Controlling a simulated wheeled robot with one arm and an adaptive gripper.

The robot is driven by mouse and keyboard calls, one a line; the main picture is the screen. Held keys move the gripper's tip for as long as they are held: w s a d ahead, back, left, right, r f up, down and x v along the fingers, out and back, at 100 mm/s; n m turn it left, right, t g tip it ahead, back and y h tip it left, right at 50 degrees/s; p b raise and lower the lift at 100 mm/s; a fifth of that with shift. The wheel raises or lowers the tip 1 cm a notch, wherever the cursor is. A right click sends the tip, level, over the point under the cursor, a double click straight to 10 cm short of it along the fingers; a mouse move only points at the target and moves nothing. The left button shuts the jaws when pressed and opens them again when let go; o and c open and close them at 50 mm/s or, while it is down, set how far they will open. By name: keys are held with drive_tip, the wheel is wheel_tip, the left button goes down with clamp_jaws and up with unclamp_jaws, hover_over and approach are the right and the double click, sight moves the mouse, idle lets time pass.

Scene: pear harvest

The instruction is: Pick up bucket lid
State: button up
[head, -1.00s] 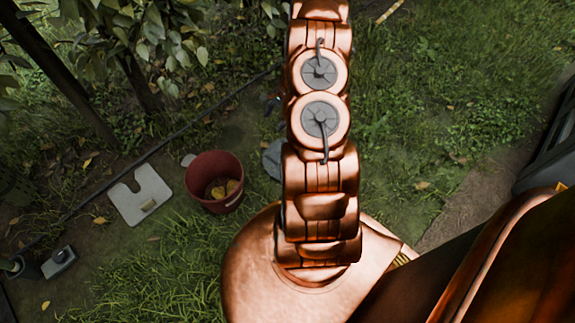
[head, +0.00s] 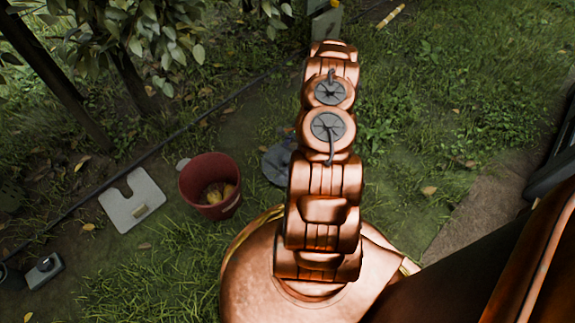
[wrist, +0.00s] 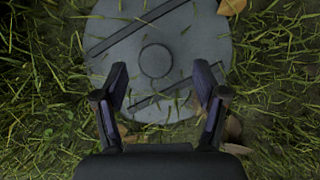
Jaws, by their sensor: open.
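The bucket lid (wrist: 180,55) is a grey, round disc with a raised ring at its middle and dark straight bars. It lies on the grass and fills the upper middle of the wrist view. My gripper (wrist: 161,82) is open and empty, its two dark fingers spread over the lower part of the lid. Whether the fingers touch the lid I cannot tell. In the head view part of the lid (head: 277,163) shows on the ground just left of my arm, which hides the rest. My gripper is hidden in the head view.
A red bucket (head: 209,186) with yellowish pears inside stands left of the lid. A pale notched board (head: 134,200) lies further left. A dark hose (head: 78,204) crosses the ground. A leafy tree (head: 150,40) stands at the upper left.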

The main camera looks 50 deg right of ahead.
sight(288, 157)
drive_tip(key=x, duration=0.1)
drive_tip(key=b+x, duration=0.1)
drive_tip(key=x, duration=0.2)
drive_tip(key=shift+s+f+b, duration=0.2)
drive_tip(key=shift+s+b, duration=0.1)
drive_tip(key=shift+b, duration=0.1)
drive_tip(key=shift+c, duration=0.3)
drive_tip(key=c, duration=1.2)
drive_tip(key=shift+c, duration=0.2)
